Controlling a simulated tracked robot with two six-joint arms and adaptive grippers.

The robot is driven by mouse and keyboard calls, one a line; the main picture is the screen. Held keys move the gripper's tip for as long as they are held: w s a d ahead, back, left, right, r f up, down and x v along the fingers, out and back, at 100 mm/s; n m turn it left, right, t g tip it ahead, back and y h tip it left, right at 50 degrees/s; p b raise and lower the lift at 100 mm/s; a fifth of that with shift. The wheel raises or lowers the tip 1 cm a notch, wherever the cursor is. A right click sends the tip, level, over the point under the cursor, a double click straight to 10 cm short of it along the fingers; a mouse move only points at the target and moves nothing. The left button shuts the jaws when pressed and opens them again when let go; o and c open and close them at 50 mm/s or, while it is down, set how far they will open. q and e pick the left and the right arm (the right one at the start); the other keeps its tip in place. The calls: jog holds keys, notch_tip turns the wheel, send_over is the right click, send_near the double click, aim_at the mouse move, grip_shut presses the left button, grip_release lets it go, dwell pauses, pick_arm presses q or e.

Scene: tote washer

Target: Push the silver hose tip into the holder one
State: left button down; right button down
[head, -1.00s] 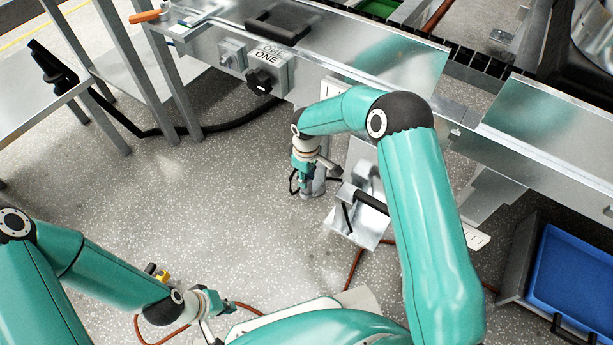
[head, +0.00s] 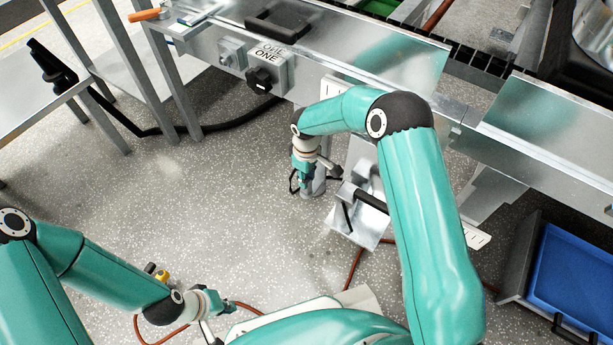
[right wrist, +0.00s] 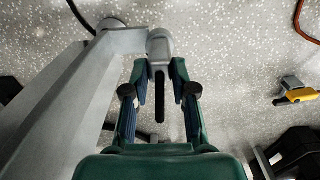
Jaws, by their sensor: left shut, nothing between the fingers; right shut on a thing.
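My right gripper (head: 301,186) hangs low over the floor, below the front of the metal machine. In the right wrist view its fingers (right wrist: 160,88) are shut on a silver piece (right wrist: 158,45), which looks like the hose tip. A dark strip runs along the middle between the fingers; I cannot tell whether it belongs to that piece. A grey box labelled ONE (head: 285,62) with a black round fitting (head: 262,79) is on the machine's front, above and left of the right gripper. My left gripper (head: 228,306) is shut and empty at the lower left, far from both.
A bent metal bracket with a black bar (head: 372,202) stands just right of my right gripper. A metal table (head: 35,70) is at the left, a blue tote (head: 585,275) at the right. A grey post (right wrist: 75,95) runs beside the right gripper. Floor at left centre is clear.

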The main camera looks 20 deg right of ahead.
jog(key=shift+c, duration=1.9)
grip_release()
jog(key=shift+r+p, duration=2.35)
jog(key=shift+r, duration=1.15)
